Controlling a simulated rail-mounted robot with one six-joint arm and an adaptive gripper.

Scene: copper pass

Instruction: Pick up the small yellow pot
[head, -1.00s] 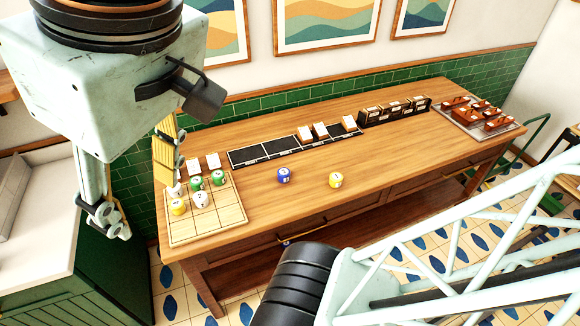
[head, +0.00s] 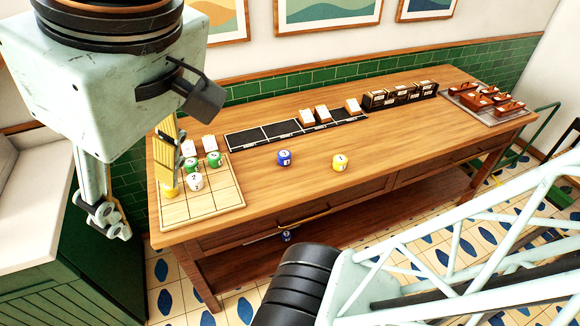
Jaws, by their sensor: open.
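A small yellow pot (head: 340,162) with a white numbered disc stands on the open wooden table, right of a blue pot (head: 284,158). A second yellow pot (head: 170,191) is at the left edge of the gridded board (head: 203,208), close to my gripper's right finger in the picture and partly covered by it. I cannot tell whether they touch. My gripper (head: 140,210) is at the left, its two fingers spread wide, with nothing seen between them. It is far left of the yellow pot on the open table.
Green pots (head: 214,159) and a white pot (head: 194,182) share the board. A black strip (head: 283,132) with small cards lies behind, then dark boxes (head: 400,96) and a tray of reddish-brown items (head: 485,100). Another blue piece (head: 286,236) shows below the table's front edge. The table's front middle is clear.

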